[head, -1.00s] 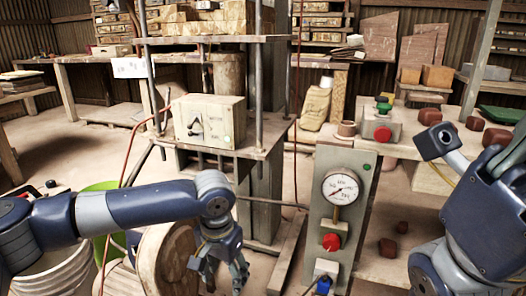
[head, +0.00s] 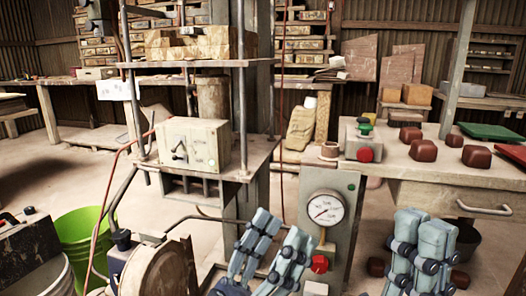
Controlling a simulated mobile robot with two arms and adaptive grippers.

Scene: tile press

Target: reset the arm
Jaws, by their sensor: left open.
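My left gripper (head: 267,248) is at the bottom middle with its fingers pointing up. It is open and empty, in front of the grey press panel (head: 318,188) and left of its gauge. My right gripper (head: 420,240) is at the bottom right with its fingers pointing up, in front of the bench. Its fingers show close together from this angle, so I cannot tell how far apart they are. I see nothing held in it. The lower parts of both arms are out of the frame.
The panel carries a round gauge (head: 326,209) and a red knob (head: 320,264). The press (head: 245,172) bears a beige box (head: 194,145). The right bench (head: 400,162) bears a red-and-green button box (head: 364,139) and reddish-brown lumps. A green bucket (head: 82,235) stands lower left.

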